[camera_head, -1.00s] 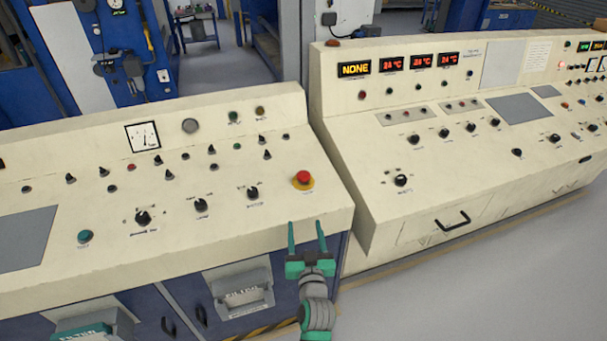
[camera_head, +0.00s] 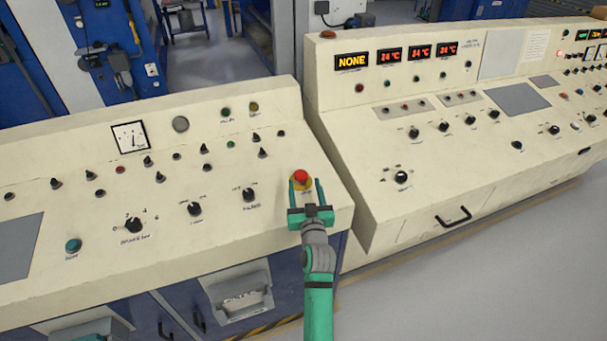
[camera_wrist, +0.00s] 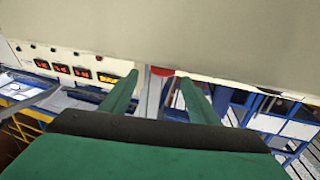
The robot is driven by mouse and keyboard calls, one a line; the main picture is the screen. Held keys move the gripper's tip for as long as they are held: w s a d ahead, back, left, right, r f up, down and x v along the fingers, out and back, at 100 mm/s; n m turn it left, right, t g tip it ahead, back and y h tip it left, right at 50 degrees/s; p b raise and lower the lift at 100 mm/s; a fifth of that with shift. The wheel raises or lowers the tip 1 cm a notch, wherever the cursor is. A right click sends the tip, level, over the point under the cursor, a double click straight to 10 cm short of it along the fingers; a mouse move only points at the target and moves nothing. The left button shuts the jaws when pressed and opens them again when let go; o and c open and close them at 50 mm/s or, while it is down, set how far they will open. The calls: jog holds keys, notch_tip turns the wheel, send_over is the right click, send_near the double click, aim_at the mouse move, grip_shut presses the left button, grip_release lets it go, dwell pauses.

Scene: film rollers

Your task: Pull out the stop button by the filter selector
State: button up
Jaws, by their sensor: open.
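The red stop button (camera_head: 301,176) sits on a yellow base near the right end of the left cream console. It also shows as a red patch in the wrist view (camera_wrist: 162,71), between the fingertips and partly cut off by the console face. My gripper (camera_head: 306,183) is open, with its two green fingers spread to either side of the button in the head view. I cannot tell whether the fingers touch it. A black knob (camera_head: 249,195) is left of the button and another (camera_head: 401,177) is on the right console; their labels are too small to read.
The left console (camera_head: 180,240) has several other knobs, switches and a dial. The right console (camera_head: 350,215) stands close by, with red displays and a lit NONE display (camera_head: 352,61). The floor (camera_head: 480,290) in front of the right console is clear.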

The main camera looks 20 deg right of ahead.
aim_at(301, 178)
jog(key=w, duration=0.4)
jog(key=shift+w, duration=0.15)
jog(key=shift+w+d, duration=0.35)
jog(key=shift+w, duration=0.5)
grip_shut()
jog(key=shift+r, duration=0.8)
grip_release()
jog(key=shift+s, duration=0.1)
